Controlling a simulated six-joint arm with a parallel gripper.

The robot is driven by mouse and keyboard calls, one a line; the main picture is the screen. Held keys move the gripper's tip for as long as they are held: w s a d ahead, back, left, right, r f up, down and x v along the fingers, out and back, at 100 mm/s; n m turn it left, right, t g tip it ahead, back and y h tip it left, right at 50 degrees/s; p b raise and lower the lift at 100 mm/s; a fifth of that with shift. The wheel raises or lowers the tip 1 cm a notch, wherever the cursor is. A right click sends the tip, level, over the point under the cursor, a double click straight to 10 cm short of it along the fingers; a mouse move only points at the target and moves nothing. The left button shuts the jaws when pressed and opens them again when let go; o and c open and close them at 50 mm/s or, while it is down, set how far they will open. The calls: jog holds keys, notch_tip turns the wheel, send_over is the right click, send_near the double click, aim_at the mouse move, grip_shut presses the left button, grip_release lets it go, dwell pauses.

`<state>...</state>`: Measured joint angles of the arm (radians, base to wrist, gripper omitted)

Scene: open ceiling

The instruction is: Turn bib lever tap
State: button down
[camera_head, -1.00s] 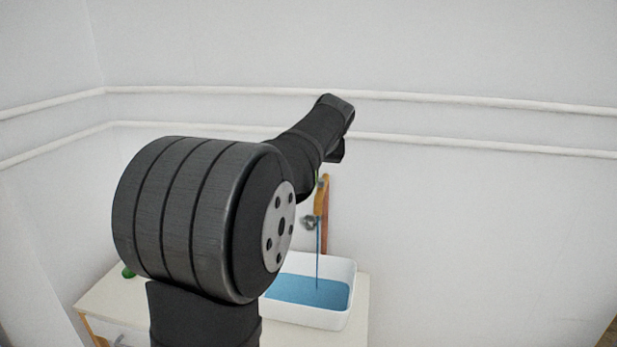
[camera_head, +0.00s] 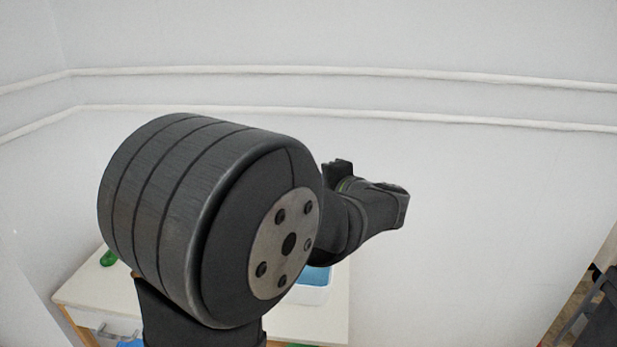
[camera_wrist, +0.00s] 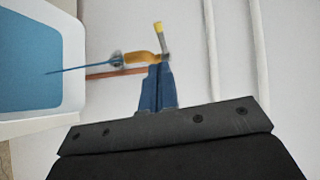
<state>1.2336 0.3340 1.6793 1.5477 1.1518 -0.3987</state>
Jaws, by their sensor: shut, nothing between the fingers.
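The tap shows in the wrist view: an orange-brown body (camera_wrist: 142,57) with a grey spout end, and a lever (camera_wrist: 161,38) with a yellow tip. A thin blue stream (camera_wrist: 85,66) runs from the spout to the blue water in the white basin (camera_wrist: 74,52). My gripper (camera_wrist: 159,67) is shut and empty. Its blue fingertips appear right beside the tap body and the base of the lever; whether they touch cannot be told. In the head view my arm hides the tap and most of the basin (camera_head: 316,294).
A copper-coloured pipe (camera_wrist: 108,73) runs beside the tap. Two white pipes (camera_head: 420,70) cross the wall behind. The cream table (camera_head: 80,287) carries a green object (camera_head: 109,258). A dark grey object (camera_head: 598,315) stands at the lower right. The wall area to the right is clear.

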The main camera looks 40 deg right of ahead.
jog(key=w+f, duration=0.2)
jog(key=w, duration=1)
jog(key=shift+d+f, duration=0.2)
jog(key=shift+w+a+f, duration=0.1)
jog(key=shift+w+a, duration=0.1)
jog(key=shift+w, duration=0.65)
jog(key=shift+s, duration=0.1)
